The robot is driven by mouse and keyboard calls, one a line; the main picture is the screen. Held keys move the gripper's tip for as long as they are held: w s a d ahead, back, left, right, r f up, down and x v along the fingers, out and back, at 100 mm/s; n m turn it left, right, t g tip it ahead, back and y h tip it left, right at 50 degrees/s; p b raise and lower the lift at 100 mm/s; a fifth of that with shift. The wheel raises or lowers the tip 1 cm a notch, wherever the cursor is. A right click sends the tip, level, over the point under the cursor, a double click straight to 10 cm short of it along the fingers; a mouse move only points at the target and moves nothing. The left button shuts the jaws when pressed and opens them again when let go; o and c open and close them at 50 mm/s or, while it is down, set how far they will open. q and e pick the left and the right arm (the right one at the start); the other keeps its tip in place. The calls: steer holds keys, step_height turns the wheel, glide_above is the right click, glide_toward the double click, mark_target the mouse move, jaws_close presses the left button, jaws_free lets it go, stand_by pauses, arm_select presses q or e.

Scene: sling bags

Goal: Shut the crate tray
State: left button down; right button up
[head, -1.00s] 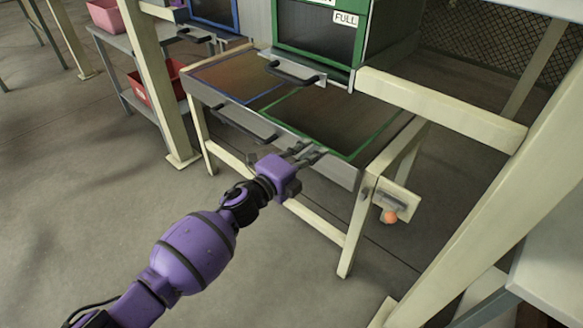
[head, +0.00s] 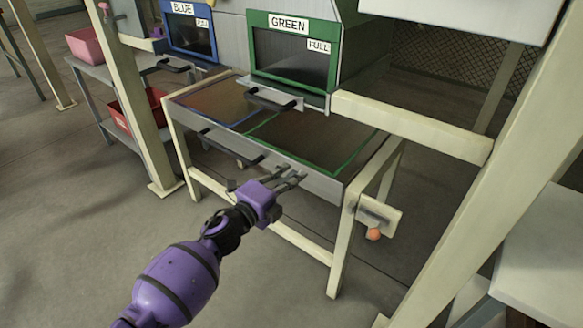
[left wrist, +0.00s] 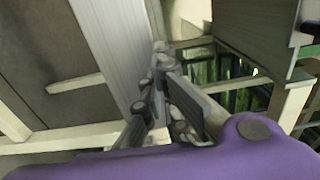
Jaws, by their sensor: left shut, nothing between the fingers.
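The crate tray (head: 315,181) is a wide, shallow tray with a grey front panel and a black handle (head: 233,147). It sticks out on a cream frame below the bins, with a blue-outlined area on the left and a green-outlined area on the right. My left gripper (head: 298,180) is shut and empty at the front panel, right of the handle. In the left wrist view its fingertips (left wrist: 160,72) are close together beside the grey panel (left wrist: 108,40); I cannot tell whether they touch it. My right gripper is not in view.
A green bin (head: 288,20) and a blue bin (head: 190,35) with front handles stand above the tray. A cream post (head: 143,110) stands at left, and a cream beam (head: 410,127) runs at right. An orange knob (head: 374,234) hangs by the right leg. Floor in front is clear.

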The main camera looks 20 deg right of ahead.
arm_select(q)
steer(key=p+v, duration=0.2)
steer(key=v, duration=0.9)
steer(key=shift+p, duration=0.35)
